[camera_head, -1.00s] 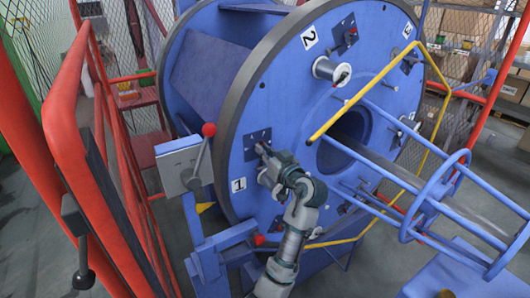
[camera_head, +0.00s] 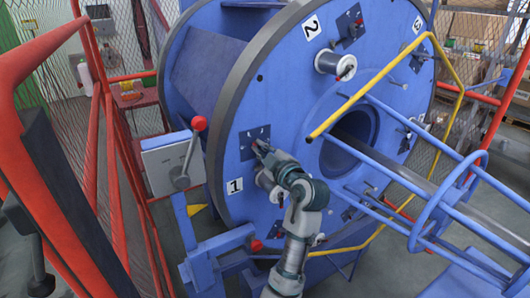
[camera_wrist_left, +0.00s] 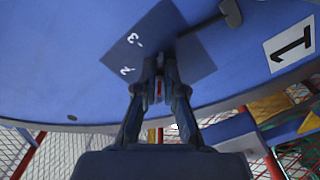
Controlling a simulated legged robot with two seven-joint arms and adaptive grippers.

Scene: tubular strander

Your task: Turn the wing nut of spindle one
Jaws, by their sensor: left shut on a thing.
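The large blue disc (camera_head: 285,95) carries a white label 1 (camera_head: 235,186). Near it is the dark blue plate (camera_head: 247,136) of spindle one, with small marks. My left gripper (camera_head: 262,148) is at this plate, above a spool (camera_head: 266,180) partly hidden by my arm. In the left wrist view the fingers (camera_wrist_left: 160,72) are closed together at the plate's edge (camera_wrist_left: 125,62). A small piece with red on it shows between them; the fingers hide most of it, so the wing nut's shape and angle cannot be told. My right gripper is not in view.
A grey box (camera_head: 170,163) with a red-knobbed lever (camera_head: 199,123) stands left of the disc. A red railing (camera_head: 55,165) runs along the left. A yellow bar (camera_head: 372,88) and blue tubular frame (camera_head: 425,215) stick out on the right.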

